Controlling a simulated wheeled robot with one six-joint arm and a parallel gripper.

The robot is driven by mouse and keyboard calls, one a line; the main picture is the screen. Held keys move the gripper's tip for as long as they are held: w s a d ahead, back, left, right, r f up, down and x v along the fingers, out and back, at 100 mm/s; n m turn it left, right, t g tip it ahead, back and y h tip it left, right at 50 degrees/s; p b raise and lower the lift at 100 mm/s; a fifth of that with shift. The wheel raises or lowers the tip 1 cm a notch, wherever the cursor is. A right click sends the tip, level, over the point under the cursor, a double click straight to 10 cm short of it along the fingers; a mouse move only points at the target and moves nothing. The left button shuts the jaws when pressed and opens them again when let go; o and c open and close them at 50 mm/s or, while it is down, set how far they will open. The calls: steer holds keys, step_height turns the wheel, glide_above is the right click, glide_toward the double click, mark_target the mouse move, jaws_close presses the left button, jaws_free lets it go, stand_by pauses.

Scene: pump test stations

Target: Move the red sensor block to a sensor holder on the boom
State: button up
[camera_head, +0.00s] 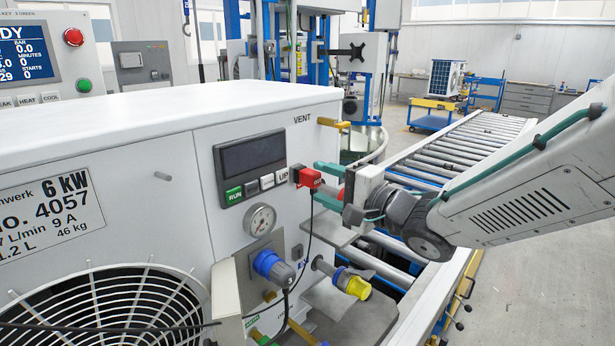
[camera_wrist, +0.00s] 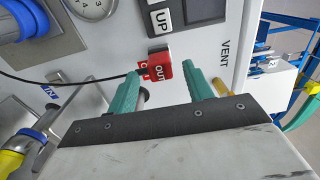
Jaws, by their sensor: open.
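The red sensor block (camera_head: 307,178), marked "OUT" in the wrist view (camera_wrist: 160,67), sits at the front panel of the white pump unit, just right of the buttons. A thin black cable runs down from it. My gripper (camera_head: 317,182) reaches in from the right with its teal fingers apart. In the wrist view the open gripper (camera_wrist: 160,73) has the block at its fingertips, between the two fingers and nearer the left one. I cannot tell whether a finger touches it. I cannot make out the boom's sensor holder in either view.
The white pump unit (camera_head: 110,125) fills the left. Below the block, a gauge (camera_head: 260,220), a blue plug (camera_head: 272,268) and a yellow-ended connector (camera_head: 352,284) stick out. A roller conveyor (camera_head: 440,157) runs behind my arm. Open floor lies at the right.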

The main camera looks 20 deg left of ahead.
mark_target(318, 181)
steer(key=shift+x, duration=2.05)
jaws_close()
steer(key=shift+v, duration=3.05)
